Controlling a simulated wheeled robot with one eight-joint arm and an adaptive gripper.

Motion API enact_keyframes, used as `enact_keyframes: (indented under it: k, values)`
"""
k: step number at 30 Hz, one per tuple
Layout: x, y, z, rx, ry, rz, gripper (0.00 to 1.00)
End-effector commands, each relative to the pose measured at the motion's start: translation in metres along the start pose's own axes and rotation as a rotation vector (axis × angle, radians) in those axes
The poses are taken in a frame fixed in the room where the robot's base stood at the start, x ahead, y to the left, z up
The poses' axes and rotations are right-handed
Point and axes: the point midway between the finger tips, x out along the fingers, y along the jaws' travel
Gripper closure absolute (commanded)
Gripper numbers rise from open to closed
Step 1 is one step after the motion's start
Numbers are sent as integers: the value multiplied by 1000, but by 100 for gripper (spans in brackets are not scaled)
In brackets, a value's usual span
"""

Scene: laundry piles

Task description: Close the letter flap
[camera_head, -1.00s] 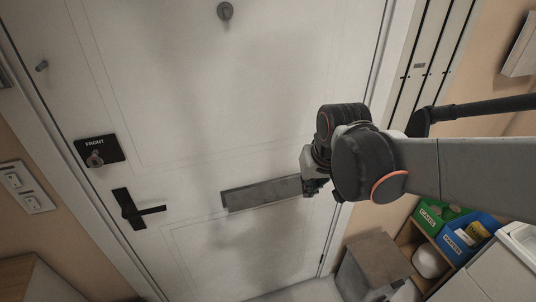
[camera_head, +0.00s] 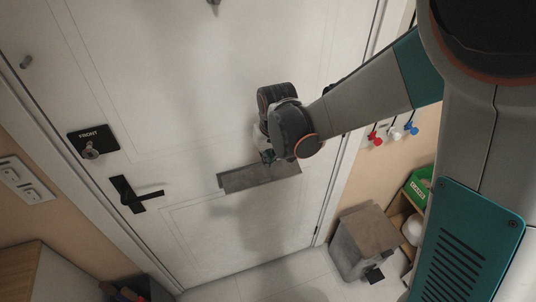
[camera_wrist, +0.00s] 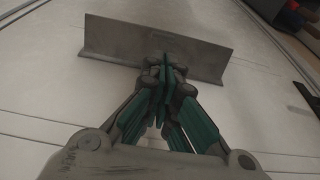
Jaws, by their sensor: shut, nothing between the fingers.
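The grey metal letter flap (camera_head: 245,179) is a long plate across the white door (camera_head: 200,90), right of the handle. Its left end shows a stepped edge, and it looks tilted out from the door. In the wrist view the flap (camera_wrist: 115,38) stands out as an angled plate above a narrow grey strip. My gripper (camera_head: 267,157) is at the upper right part of the flap in the head view. In the wrist view the closed fingertips (camera_wrist: 163,68) overlap the flap's middle; whether they touch it I cannot tell. Nothing is held.
A black lever handle (camera_head: 135,195) and a lock plate marked FRONT (camera_head: 93,142) are on the door's left. Right of the door are a grey box (camera_head: 368,240), a green bin (camera_head: 418,188) and coloured hooks (camera_head: 394,132). The floor below the door is partly clear.

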Motion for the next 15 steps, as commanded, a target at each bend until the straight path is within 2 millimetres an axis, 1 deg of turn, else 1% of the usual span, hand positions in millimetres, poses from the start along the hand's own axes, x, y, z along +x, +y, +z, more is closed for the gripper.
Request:
enact_keyframes:
  k: [1, 6, 12, 15]
  values:
    - [14, 0, 1, 0, 0, 0, 100]
    - [44, 0, 1, 1, 0, 0, 100]
    - [72, 0, 1, 1, 0, 0, 100]
    - [81, 0, 0, 1, 0, 0, 100]
